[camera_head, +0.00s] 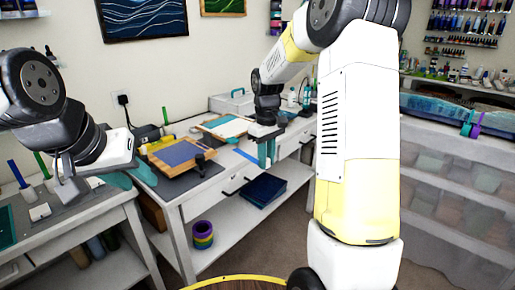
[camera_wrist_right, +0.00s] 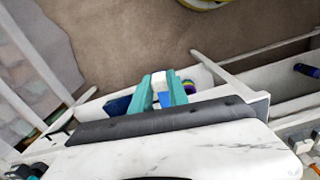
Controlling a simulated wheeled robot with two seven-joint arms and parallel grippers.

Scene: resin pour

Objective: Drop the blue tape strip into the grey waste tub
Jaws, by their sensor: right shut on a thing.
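The blue tape strip (camera_head: 246,157) is thin and held at my right gripper (camera_head: 267,152), beyond the front edge of the white workbench. In the right wrist view, a blue piece of it (camera_wrist_right: 165,99) shows between the teal fingers of the right gripper (camera_wrist_right: 162,92), which are shut on it. My left gripper (camera_head: 130,177) is empty at the left, its teal fingers apart, over the gap between two benches. I cannot make out a grey waste tub for certain in either view.
The workbench (camera_head: 205,185) carries wooden frames (camera_head: 184,154) and a grey case (camera_head: 232,102) at the back. Its lower shelf holds a dark blue box (camera_head: 263,190) and stacked coloured tape rolls (camera_head: 203,234). Open floor (camera_head: 262,240) lies in front; clear drawers (camera_head: 450,190) stand at right.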

